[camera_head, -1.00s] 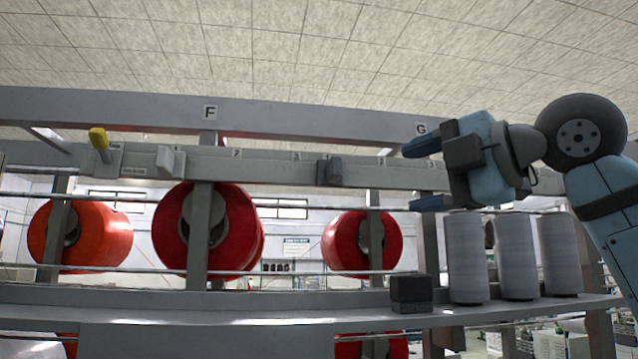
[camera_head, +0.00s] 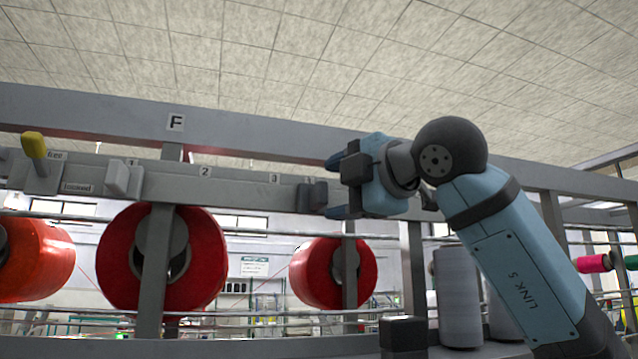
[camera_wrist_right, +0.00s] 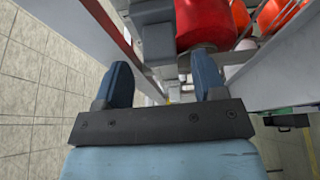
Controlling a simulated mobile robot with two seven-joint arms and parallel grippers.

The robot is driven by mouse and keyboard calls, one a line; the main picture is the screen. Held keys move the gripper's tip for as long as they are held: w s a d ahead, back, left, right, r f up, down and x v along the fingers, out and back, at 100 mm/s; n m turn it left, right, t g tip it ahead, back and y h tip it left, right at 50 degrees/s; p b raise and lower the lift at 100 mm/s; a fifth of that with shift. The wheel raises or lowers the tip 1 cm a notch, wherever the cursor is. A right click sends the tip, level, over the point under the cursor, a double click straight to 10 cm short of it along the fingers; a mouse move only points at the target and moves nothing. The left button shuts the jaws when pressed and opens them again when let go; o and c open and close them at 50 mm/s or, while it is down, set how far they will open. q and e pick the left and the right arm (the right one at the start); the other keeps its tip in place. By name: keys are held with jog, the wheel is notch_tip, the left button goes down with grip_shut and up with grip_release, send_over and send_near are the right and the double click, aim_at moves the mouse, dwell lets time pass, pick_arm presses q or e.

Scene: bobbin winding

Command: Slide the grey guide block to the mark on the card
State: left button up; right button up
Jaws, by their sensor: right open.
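A dark grey block (camera_head: 312,196) sits on the front of the long grey rail (camera_head: 235,190), just right of the number 3. A lighter grey block (camera_head: 122,180) sits on the same rail by the number 1. My right gripper (camera_head: 332,187) is open and empty, its fingers pointing left, close to the right side of the dark block. I cannot tell whether they touch. In the right wrist view both fingers (camera_wrist_right: 160,85) are apart, with a grey block-like shape ahead of them. I cannot make out a card with a mark. My left gripper is out of view.
A yellow-tipped lever (camera_head: 35,150) stands at the rail's left end. Red bobbins (camera_head: 165,258) hang behind the frame. A dark cube (camera_head: 403,333) and grey spools (camera_head: 457,295) stand below my right arm. An upper beam (camera_head: 250,140) runs above the rail.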

aim_at(328, 192)
jog(key=p+x, duration=0.1)
jog(key=x, duration=0.2)
jog(key=shift+w+a, duration=0.25)
jog(key=shift+w, duration=0.05)
jog(key=shift+w+a, duration=0.25)
jog(key=shift+w, duration=0.1)
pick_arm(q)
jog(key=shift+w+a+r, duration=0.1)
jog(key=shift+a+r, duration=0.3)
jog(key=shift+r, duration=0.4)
